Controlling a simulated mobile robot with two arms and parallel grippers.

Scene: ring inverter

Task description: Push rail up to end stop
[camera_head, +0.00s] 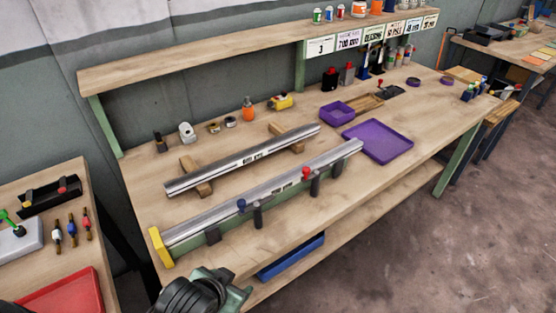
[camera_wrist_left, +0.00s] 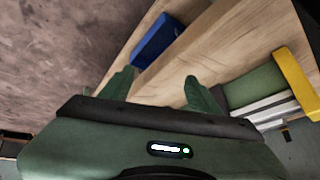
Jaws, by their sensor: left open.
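A long silver rail (camera_head: 270,190) lies in a green fixture (camera_head: 190,249) along the bench's front. The yellow end stop (camera_head: 160,247) stands at the fixture's left end, close to the rail's left end; I cannot tell whether they touch. A blue-knobbed clamp (camera_head: 241,205) and a red-knobbed clamp (camera_head: 306,174) sit along the front. My left gripper (camera_head: 222,283) is open and empty near the bench's front edge, apart from the rail. In the left wrist view its fingers (camera_wrist_left: 158,90) are spread, with the end stop (camera_wrist_left: 296,84) and rail (camera_wrist_left: 262,112) at right. My right gripper is out of view.
A second silver rail (camera_head: 245,160) rests on wooden blocks behind the fixture. A purple tray (camera_head: 378,141) and purple bin (camera_head: 337,113) lie to the right. A blue bin (camera_head: 290,257) sits below the bench top. Small parts stand along the back.

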